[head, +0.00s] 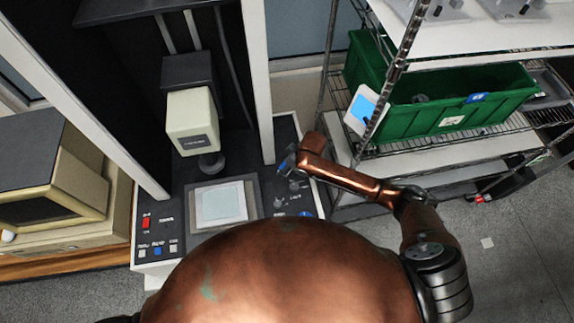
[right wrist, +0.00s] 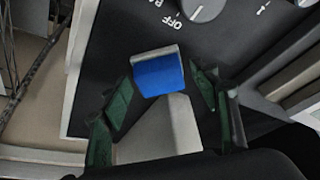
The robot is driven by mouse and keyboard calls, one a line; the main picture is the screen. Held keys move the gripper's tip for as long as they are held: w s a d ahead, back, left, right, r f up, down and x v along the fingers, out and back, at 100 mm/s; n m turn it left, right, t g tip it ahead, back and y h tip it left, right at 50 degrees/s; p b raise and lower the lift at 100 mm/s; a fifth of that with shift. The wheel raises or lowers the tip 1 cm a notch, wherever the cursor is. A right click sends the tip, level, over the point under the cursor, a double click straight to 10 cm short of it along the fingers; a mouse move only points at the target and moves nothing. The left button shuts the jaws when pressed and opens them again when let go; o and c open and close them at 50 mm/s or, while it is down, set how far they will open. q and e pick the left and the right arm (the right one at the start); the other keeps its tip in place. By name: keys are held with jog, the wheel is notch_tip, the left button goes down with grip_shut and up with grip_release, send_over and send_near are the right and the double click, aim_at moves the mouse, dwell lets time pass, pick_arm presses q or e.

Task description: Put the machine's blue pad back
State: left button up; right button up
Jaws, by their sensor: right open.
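The machine's control panel (head: 262,170) stands in front of me, with knobs on its right side. My right gripper (head: 287,161) is over that side of the panel. In the right wrist view, my right gripper (right wrist: 160,90) is open, with a green-padded finger on each side. A blue pad (right wrist: 158,76) with a pale edge lies between the fingertips, with a gap to each finger. A pale grey shape adjoins it below; I cannot tell whether they are joined. In the head view a small blue patch shows at the gripper. My left gripper is not in view.
A knob (right wrist: 203,8) marked OFF is just beyond the blue pad. The machine's cream head (head: 192,122) hangs above a pale square plate (head: 220,204). A wire shelf with a green bin (head: 455,105) stands right; a cream monitor (head: 55,170) stands left.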

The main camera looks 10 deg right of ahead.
jog(key=v, duration=1.2)
jog(key=shift+r+b, duration=0.15)
jog(key=shift+b, duration=0.3)
